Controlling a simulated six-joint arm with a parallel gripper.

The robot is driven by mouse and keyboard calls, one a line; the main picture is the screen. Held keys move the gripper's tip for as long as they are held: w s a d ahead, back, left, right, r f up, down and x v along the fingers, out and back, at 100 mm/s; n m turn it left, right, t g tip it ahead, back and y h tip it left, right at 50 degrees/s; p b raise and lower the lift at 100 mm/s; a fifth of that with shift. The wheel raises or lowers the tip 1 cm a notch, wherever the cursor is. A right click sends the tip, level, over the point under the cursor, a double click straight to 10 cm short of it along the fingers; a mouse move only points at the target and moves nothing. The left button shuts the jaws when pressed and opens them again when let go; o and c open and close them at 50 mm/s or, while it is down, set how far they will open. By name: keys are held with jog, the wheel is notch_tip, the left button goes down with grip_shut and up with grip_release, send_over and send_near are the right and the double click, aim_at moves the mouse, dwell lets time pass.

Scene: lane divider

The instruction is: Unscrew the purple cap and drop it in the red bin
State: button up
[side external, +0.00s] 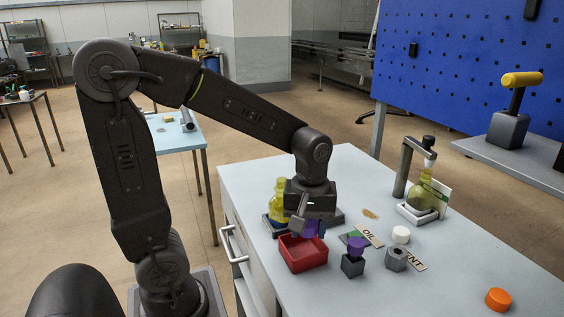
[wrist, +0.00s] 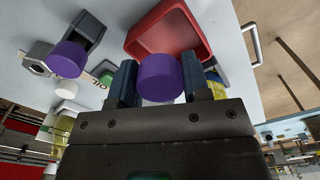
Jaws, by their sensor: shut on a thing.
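My gripper (side external: 306,230) is shut on a purple cap (wrist: 160,78). In the wrist view the cap sits between the two blue-grey fingers. In the side view it shows partly (side external: 313,228) under my gripper, just above the back edge of the red bin (side external: 304,264). The bin is open-topped and also shows in the wrist view (wrist: 152,35), beyond the held cap. The bin's visible interior looks empty.
A yellow flask (side external: 278,205) stands behind my gripper. A grey hex nut (side external: 396,259), white cap (side external: 401,235) and labels lie right of the dark holder. An orange cap (side external: 498,299) lies front right. A flask under a black-topped post (side external: 424,195) stands at the back right.

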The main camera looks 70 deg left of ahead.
jog(key=o, duration=0.9)
jog(key=shift+c, duration=0.2)
jog(key=shift+r, duration=0.1)
notch_tip(320, 180, up, 14)
jog(key=shift+f, duration=0.2)
jog(key=s+d+f+m+t, duration=0.3)
jog(key=s+f+m+t, duration=0.2)
jog(key=m, duration=0.7)
jog(key=s+f, duration=0.1)
jog(key=s, duration=0.1)
jog(key=shift+s+f+t, duration=0.2)
jog(key=shift+s+t, duration=0.1)
jog(key=shift+s, duration=0.05)
